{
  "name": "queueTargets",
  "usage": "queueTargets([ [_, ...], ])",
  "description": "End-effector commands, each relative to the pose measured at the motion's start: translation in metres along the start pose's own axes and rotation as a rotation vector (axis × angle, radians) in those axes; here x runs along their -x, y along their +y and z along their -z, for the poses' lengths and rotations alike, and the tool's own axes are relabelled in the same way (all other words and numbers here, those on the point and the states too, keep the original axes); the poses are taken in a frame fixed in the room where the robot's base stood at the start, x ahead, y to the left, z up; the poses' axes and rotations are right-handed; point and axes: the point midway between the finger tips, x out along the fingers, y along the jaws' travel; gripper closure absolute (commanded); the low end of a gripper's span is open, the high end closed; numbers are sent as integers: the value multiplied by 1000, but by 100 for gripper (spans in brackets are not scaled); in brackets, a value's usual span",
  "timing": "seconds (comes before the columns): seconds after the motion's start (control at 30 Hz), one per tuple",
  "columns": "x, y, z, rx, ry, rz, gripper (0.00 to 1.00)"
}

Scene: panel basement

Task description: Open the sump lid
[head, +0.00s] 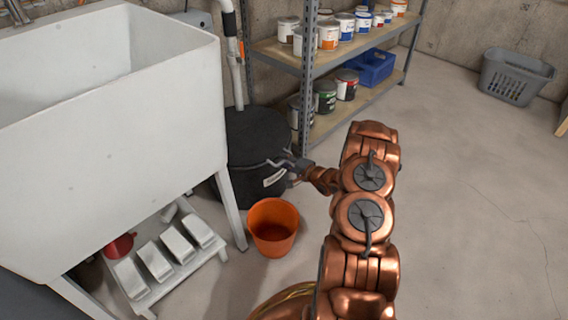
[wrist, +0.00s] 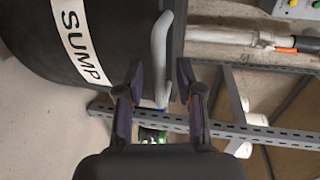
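The black sump (head: 240,170) stands on the floor between the white sink and the shelf, its dark round lid (head: 255,128) looking closed. In the wrist view the sump (wrist: 50,30) fills the upper left, with a white SUMP label (wrist: 80,40). A grey bar handle (wrist: 159,55) stands out from its side. My gripper (wrist: 160,82) is open, its two fingers apart on either side of the handle in the picture; I cannot tell whether they touch it. In the head view my gripper (head: 290,170) is at the sump's front right side, partly hidden by my arm.
A white sink (head: 110,130) stands at left, and an orange bucket (head: 273,228) is just below the gripper. A metal shelf (head: 308,80) with paint cans stands close behind. A grey basket (head: 515,78) sits far right.

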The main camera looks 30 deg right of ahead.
Motion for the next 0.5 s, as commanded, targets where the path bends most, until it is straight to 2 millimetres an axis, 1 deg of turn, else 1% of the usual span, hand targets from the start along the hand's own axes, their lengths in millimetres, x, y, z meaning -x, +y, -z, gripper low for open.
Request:
queueTargets([
  [0.13, -8, 0, -1, -1, -1, 0, 63],
  [0.4, -8, 0, -1, -2, -1, 0, 63],
  [0.47, -8, 0, -1, -2, -1, 0, 68],
  [0.5, -8, 0, -1, -2, 0, 0, 73],
])
